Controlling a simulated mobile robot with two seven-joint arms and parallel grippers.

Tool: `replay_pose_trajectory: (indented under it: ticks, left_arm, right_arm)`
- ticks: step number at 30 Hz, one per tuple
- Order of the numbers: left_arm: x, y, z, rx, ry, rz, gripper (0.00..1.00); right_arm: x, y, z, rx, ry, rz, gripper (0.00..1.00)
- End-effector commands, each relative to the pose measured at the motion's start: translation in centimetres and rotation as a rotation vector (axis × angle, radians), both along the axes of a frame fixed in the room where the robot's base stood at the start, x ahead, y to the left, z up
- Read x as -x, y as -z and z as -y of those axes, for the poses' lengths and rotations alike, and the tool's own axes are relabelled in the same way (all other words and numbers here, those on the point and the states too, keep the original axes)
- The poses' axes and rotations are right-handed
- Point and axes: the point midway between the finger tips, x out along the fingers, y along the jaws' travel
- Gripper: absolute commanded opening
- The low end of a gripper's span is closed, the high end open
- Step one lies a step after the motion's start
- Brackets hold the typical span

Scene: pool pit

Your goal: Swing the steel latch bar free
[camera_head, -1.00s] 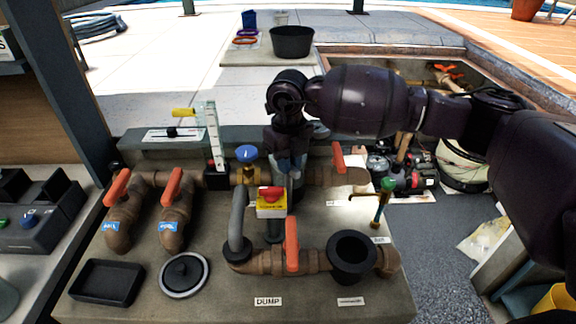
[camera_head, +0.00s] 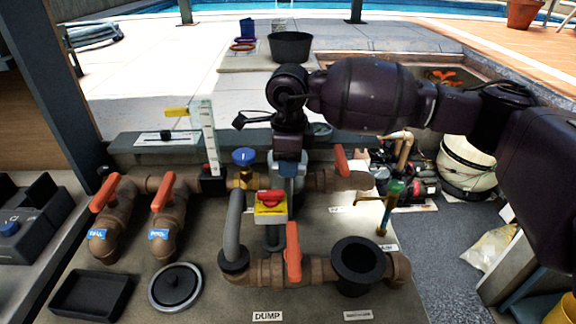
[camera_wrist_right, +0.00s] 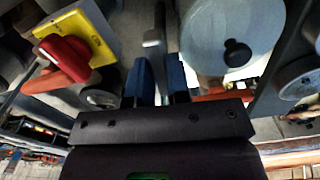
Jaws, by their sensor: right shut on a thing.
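My right gripper (camera_head: 288,172) reaches down from the right arm, behind the red knob. In the right wrist view, its two blue fingers (camera_wrist_right: 158,82) stand close on either side of a narrow grey steel latch bar (camera_wrist_right: 153,42). The gripper is shut on this bar. In the head view the bar is hidden behind the gripper and the red knob, so its full length and swing angle cannot be told. A round grey lid (camera_wrist_right: 220,35) with a black knob lies close to the right of the fingers in the wrist view. My left gripper is out of view.
A yellow box with a red knob (camera_head: 270,198) stands just in front of the gripper. A blue valve wheel (camera_head: 244,157) is to its left. Orange-handled pipes (camera_head: 292,252) and a black funnel (camera_head: 357,263) are in front. A brass tap (camera_head: 386,207) stands right.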

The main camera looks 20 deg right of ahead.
Motion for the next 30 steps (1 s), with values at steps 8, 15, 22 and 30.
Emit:
replay_pose_trajectory:
  ticks: [8, 15, 22, 30]
  left_arm:
    - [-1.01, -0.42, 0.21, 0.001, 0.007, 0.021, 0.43]
    - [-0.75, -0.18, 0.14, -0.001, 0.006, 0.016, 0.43]
    - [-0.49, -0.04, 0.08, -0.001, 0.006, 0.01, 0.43]
    - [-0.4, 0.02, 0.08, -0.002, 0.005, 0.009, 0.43]
  right_arm:
    - [-0.03, -0.01, 0.0, -0.001, -0.107, 0.001, 0.0]
    - [-0.03, -0.09, 0.01, 0.0, -0.135, 0.002, 0.0]
    - [-0.03, -0.12, 0.01, 0.0, -0.137, 0.002, 0.0]
    - [-0.02, -0.1, 0.01, 0.0, -0.136, 0.002, 0.41]
